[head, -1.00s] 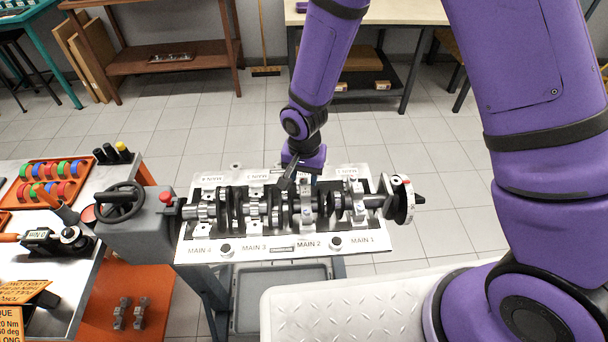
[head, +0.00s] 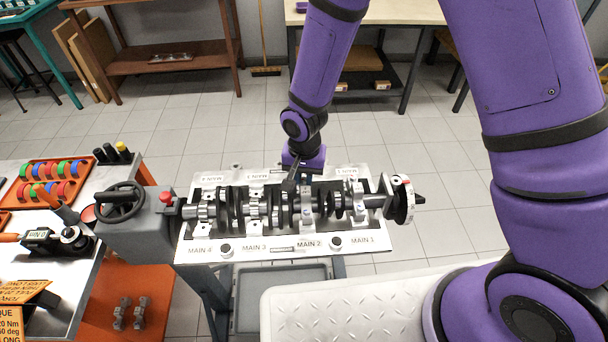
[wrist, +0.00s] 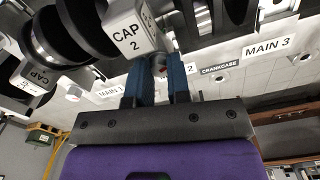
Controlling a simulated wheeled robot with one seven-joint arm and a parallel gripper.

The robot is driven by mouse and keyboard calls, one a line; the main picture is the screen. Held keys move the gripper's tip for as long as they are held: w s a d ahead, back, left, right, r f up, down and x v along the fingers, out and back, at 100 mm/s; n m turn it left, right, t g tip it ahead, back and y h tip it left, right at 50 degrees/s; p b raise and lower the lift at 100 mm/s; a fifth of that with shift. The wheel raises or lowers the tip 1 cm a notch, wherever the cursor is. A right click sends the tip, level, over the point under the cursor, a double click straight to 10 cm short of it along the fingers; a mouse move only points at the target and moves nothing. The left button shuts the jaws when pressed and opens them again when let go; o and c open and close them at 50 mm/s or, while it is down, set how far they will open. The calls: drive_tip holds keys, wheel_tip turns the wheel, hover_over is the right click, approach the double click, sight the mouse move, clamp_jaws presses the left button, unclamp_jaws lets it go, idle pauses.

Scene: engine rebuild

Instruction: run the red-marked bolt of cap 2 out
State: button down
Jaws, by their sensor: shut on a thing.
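Cap 2 (wrist: 130,38) is a light metal block with a "CAP 2" label, seen at the top of the wrist view. In the head view, cap 2 (head: 306,208) sits on the crankshaft above the MAIN 2 label. My gripper (wrist: 162,82) has two blue fingers close together, shut on the bolt (wrist: 160,67) beside the cap's lower edge. A small reddish spot shows on the bolt's end. Most of the bolt is hidden between the fingers. In the head view my gripper (head: 303,180) is at the far side of the cap, its fingertips partly hidden.
The crankcase (head: 205,250) carries the crankshaft and the other caps, close around my gripper. A handwheel unit (head: 140,225) stands at its left. A bench with an orange tray (head: 50,180) is farther left. An open grey bin (head: 280,295) is below.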

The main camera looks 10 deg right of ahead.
sight(304, 179)
drive_tip(key=n, duration=0.6)
drive_tip(key=shift+n, duration=0.3)
idle(0.4)
drive_tip(key=c, duration=1.1)
unclamp_jaws()
drive_tip(key=shift+o, duration=0.2)
wheel_tip(304, 179, up, 11)
drive_tip(key=shift+f, duration=0.15)
